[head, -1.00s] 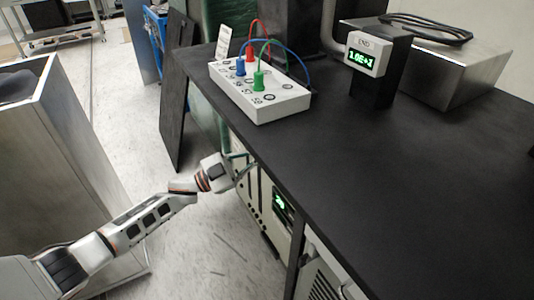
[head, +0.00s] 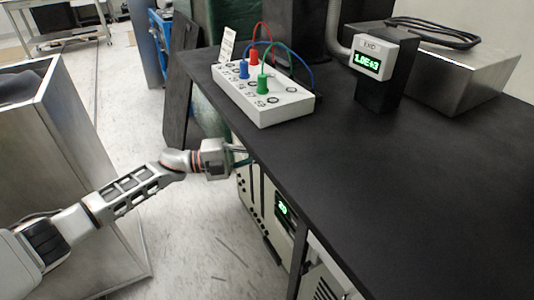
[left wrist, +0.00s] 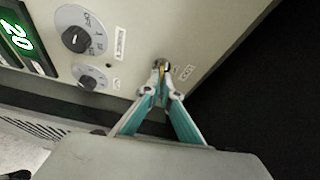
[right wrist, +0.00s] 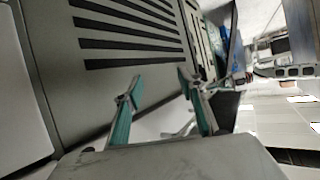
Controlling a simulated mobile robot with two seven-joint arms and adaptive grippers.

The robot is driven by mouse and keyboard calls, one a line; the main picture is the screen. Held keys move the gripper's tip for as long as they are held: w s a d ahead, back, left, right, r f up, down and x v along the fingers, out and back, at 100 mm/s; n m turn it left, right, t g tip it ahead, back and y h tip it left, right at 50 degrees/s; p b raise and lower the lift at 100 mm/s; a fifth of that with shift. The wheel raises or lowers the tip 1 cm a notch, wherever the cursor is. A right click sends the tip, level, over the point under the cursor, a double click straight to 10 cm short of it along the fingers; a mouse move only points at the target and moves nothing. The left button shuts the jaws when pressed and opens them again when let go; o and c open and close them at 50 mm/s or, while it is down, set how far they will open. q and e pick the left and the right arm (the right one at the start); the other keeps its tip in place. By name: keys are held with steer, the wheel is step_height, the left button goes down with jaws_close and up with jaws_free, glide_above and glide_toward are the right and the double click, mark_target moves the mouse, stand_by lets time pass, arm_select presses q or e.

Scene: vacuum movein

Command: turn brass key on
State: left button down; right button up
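The brass key (left wrist: 161,66) shows as a small golden piece on the cream cabinet panel (left wrist: 140,45) in the left wrist view, beside a small label. My left gripper (left wrist: 161,70) has its fingertips closed together around it, hiding most of it; the key's angle is hard to read. In the head view, my left gripper (head: 243,156) reaches the cabinet front under the bench top. My right gripper (right wrist: 160,86) is open and empty in the right wrist view, in front of a slotted grey panel; it is not seen in the head view.
Two grey dials (left wrist: 82,30) and a green display reading 20 (left wrist: 17,36) are left of the key. On the black bench top (head: 400,190) stand a white socket box (head: 285,107) with plugged cables and a gauge (head: 370,57) reading about 1.0E+3. The bench front is clear.

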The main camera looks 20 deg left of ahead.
arm_select(q)
steer(key=shift+m+y, duration=0.3)
steer(key=shift+m, duration=0.5)
arm_select(e)
steer(key=shift+s+d+f, duration=0.15)
steer(key=shift+s+f, duration=0.25)
steer(key=shift+f, duration=0.2)
steer(key=shift+w+r, duration=0.15)
steer(key=shift+r, duration=0.05)
arm_select(q)
steer(key=c, duration=2.3)
jaws_free()
steer(key=shift+c, duration=0.2)
arm_select(e)
steer(key=shift+w+r, duration=0.2)
steer(key=shift+w, duration=0.05)
arm_select(q)
steer(key=shift+a, duration=0.1)
arm_select(e)
steer(key=shift+s+f, duration=0.1)
steer(key=shift+s, duration=0.05)
arm_select(q)
steer(key=v, duration=1.1)
steer(key=shift+a+r, duration=0.2)
steer(key=shift+a, duration=0.2)
steer(key=shift+s+f, duration=0.1)
steer(key=shift+s, duration=0.1)
arm_select(e)
steer(key=shift+s, duration=0.15)
